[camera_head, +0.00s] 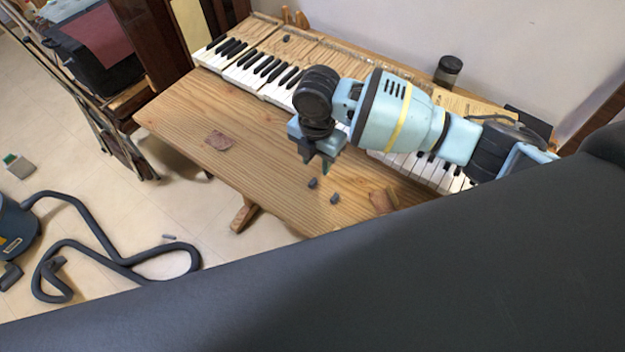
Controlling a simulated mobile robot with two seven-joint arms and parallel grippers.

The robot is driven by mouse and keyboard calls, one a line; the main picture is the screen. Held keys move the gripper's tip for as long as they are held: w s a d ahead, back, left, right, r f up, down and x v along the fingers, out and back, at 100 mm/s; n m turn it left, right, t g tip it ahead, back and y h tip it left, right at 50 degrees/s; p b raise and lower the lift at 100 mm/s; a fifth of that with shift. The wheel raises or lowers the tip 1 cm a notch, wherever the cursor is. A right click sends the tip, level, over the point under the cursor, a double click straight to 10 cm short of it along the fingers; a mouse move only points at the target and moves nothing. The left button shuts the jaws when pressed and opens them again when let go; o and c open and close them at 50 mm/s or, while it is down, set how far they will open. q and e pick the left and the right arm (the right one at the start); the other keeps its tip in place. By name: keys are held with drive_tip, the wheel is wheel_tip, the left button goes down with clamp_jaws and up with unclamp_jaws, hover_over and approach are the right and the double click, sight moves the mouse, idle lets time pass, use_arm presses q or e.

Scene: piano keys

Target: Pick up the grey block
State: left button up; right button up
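Two small dark grey blocks lie on the wooden table (185,110) near its front edge: one grey block (312,183) and, just right of and nearer than it, another grey block (334,199). A third small dark piece (287,38) sits at the back by the keyboard. My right gripper (317,165) points down just above the first grey block, with its fingertips apart and nothing seen between them. It looks clear of both blocks, though the exact height is hard to tell. My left gripper is not in view.
A row of piano keys (245,70) runs along the back of the table, partly hidden by my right arm. A dark jar (448,70) stands behind it. A reddish-brown patch (218,141) and a brown wooden piece (383,200) lie on the table. The table's left part is mostly clear.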

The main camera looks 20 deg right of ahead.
sight(313, 181)
drive_tip(key=shift+s+a+f, duration=0.15)
drive_tip(key=shift+f, duration=0.6)
drive_tip(key=shift+s+a+f, duration=0.1)
drive_tip(key=shift+a+f, duration=0.1)
drive_tip(key=shift+f, duration=0.55)
drive_tip(key=shift+s+a+f, duration=0.15)
drive_tip(key=shift+f, duration=1.1)
drive_tip(key=shift+c, duration=0.5)
clamp_jaws()
